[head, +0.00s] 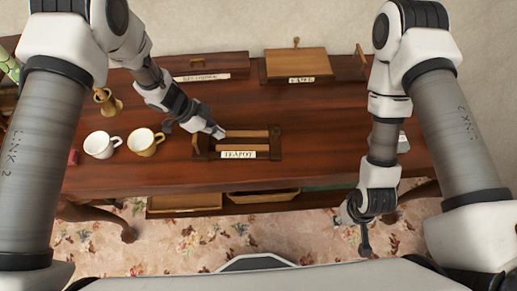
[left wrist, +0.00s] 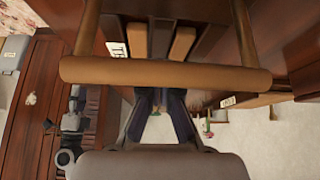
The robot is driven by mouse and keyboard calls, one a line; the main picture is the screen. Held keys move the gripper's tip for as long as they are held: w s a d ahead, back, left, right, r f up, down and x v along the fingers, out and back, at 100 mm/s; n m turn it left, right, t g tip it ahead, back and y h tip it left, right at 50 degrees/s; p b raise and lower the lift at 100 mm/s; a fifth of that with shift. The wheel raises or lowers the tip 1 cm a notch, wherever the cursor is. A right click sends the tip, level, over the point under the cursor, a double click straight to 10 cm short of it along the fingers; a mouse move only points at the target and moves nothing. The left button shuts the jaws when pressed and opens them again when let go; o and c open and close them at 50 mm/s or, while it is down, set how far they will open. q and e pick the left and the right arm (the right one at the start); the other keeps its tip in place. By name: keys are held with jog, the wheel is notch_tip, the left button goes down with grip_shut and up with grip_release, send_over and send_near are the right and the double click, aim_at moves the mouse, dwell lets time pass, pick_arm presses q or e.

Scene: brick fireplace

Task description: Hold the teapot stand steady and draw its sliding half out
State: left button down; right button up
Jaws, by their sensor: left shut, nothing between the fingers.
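The teapot stand (head: 240,147) is a dark wooden frame with lighter slats and a "TEAPOT" card at its front, lying on the table. Its left end has an upright handle. My left gripper (head: 219,132) is at that end, fingers shut with nothing between them. In the left wrist view, the round wooden handle bar (left wrist: 165,75) crosses in front of the fingers (left wrist: 160,96) and hides their tips. I cannot tell whether they touch it. My right gripper (head: 365,243) hangs beyond the table's front edge, apart from the stand; its finger state is unclear.
A wooden board (head: 297,63) and a labelled tray (head: 200,76) are at the back.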

pick_arm(q)
jog(key=shift+f+b, duration=0.5)
jog(key=shift+f, duration=0.55)
dwell(0.5)
jog(key=shift+s, duration=0.1)
dwell(0.8)
